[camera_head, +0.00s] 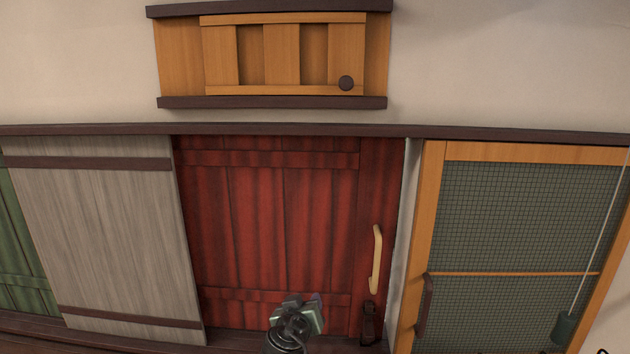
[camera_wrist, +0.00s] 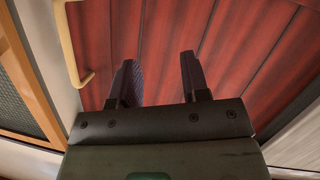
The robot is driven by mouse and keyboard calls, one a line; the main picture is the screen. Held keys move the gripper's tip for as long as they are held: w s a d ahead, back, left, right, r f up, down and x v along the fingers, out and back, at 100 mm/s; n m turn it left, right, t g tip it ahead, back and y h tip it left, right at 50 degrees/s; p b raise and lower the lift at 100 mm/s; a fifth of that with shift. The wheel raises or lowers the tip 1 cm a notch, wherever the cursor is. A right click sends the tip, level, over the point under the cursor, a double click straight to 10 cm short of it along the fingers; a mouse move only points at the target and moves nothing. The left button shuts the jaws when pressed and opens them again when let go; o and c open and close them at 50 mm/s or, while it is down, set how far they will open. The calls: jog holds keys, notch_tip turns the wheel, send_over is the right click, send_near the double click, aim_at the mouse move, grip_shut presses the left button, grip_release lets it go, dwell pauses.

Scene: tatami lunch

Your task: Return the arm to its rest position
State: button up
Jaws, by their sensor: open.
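My gripper (camera_wrist: 160,80) is open and empty in the wrist view, its two dark fingers apart with red door planks beyond them. In the head view my gripper (camera_head: 304,300) shows at the bottom centre, in front of the lower part of the red door (camera_head: 260,220). Whether it touches the door cannot be told. The red door has a pale upright handle (camera_head: 376,260) to the right of my gripper. That handle also shows at the upper left of the wrist view (camera_wrist: 66,45), apart from the fingers.
A dark latch (camera_head: 368,322) sits below the pale handle. A grey plank door (camera_head: 100,240) and a green door (camera_head: 20,255) are at left. A mesh door (camera_head: 520,220) with a dark handle (camera_head: 425,305) and a hanging green weight (camera_head: 563,328) are at right. A wooden sliding panel (camera_head: 282,55) is above.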

jog(key=s+d+f+m+g+y, duration=0.1)
jog(key=s+d+f+g, duration=0.5)
jog(key=d, duration=0.3)
jog(key=s+d+f+g+y, duration=0.2)
jog(key=s+d+f+g, duration=0.4)
jog(key=d+g, duration=0.2)
jog(key=shift+s+d+f+m, duration=0.25)
jog(key=shift+s+d+m, duration=0.15)
jog(key=shift+d, duration=0.65)
